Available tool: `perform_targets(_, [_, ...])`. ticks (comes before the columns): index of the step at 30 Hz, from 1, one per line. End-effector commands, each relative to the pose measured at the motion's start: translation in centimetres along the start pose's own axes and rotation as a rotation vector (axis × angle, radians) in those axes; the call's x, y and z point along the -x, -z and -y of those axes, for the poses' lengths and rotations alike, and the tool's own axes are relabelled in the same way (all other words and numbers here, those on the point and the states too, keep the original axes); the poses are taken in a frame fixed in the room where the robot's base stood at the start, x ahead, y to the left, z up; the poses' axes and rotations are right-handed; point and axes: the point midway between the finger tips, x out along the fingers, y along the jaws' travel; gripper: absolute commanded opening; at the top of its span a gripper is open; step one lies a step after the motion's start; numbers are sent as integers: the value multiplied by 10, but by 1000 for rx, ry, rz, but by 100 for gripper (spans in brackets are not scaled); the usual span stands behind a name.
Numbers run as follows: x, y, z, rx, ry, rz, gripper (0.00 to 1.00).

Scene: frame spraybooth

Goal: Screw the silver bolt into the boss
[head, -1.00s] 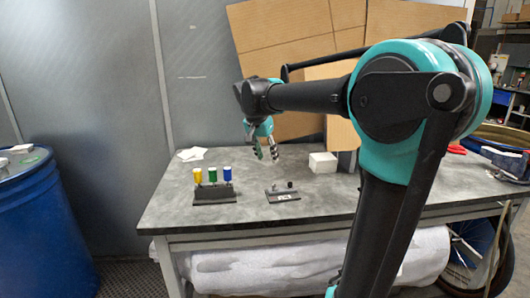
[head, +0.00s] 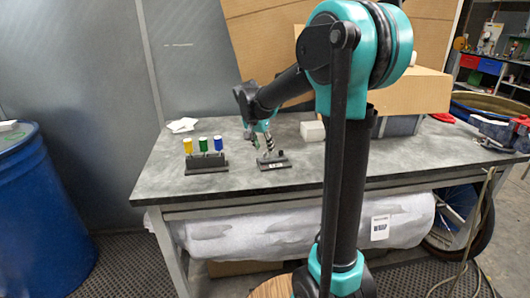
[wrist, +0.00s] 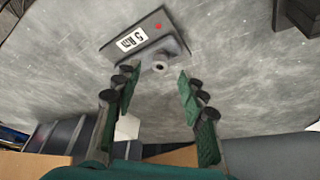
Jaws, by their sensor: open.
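A dark plate (wrist: 137,38) with a white label and a red dot lies on the grey table; it also shows in the head view (head: 274,165). A round grey piece with a dark central hole (wrist: 160,66) stands at the plate's near edge in the wrist view; I cannot tell whether it is the boss alone or the silver bolt seated in it. My gripper (wrist: 157,82) is open and empty, its two fingers apart on either side below this piece. In the head view my gripper (head: 263,146) is just over the plate's left part. A small dark knob (head: 281,153) shows beside it.
A dark rack (head: 206,168) with yellow, green and blue-topped pieces stands left of the plate on the table (head: 165,178). A white block (head: 312,131) sits behind right. Cardboard boxes stand at the back. A blue barrel (head: 40,215) is at far left.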

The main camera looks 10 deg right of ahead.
Motion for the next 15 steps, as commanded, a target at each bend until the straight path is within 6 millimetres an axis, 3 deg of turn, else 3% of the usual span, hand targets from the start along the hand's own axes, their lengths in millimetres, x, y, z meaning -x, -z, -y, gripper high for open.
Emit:
perform_targets(6, [-27,0,0,0,0,0,42])
perform_targets(15, [-35,0,0,0,0,0,42])
